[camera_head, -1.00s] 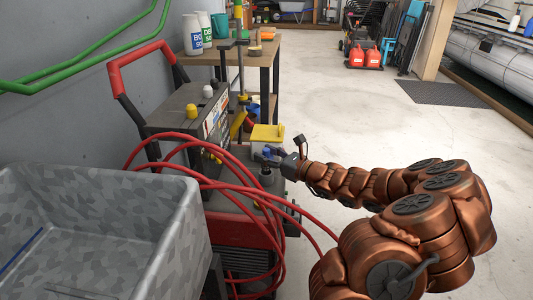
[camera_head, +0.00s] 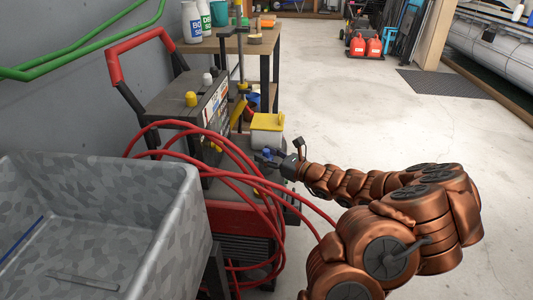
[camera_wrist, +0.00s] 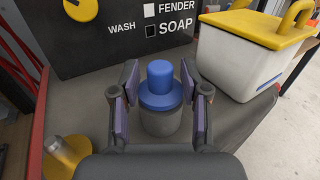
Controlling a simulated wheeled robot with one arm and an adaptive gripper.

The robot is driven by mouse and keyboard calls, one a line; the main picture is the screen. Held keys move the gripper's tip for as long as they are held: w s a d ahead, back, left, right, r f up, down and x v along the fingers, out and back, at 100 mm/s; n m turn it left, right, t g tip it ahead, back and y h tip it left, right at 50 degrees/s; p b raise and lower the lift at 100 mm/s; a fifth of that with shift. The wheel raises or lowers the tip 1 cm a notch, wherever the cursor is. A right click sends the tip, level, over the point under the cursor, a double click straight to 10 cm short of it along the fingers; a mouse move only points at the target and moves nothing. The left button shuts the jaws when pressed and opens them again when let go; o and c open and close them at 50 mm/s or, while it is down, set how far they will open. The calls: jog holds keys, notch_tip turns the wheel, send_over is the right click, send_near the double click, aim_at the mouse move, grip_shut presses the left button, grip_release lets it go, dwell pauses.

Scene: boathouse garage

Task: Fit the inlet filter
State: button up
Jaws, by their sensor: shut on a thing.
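The inlet filter, a blue knob and flange (camera_wrist: 160,92), is between the two fingers of my gripper (camera_wrist: 161,97) in the wrist view, and my gripper is shut on it. A grey cylinder (camera_wrist: 160,122) shows directly below the blue flange; I cannot tell whether it is part of the filter or the inlet. In the head view my gripper (camera_head: 271,158) is over the deck of the red and black washer (camera_head: 238,218), and the blue piece (camera_head: 264,153) is small there. My fingers hide its sides.
A white tank with a yellow lid (camera_wrist: 252,55) stands close behind right. A black panel with a yellow knob (camera_wrist: 92,38) is behind. Red hoses (camera_head: 262,190) loop beside my gripper. A grey bin (camera_head: 140,240) is at left.

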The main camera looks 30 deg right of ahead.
jog(key=shift+f, duration=0.25)
dwell(0.5)
jog(key=o, duration=1.2)
jog(key=shift+v, duration=6.05)
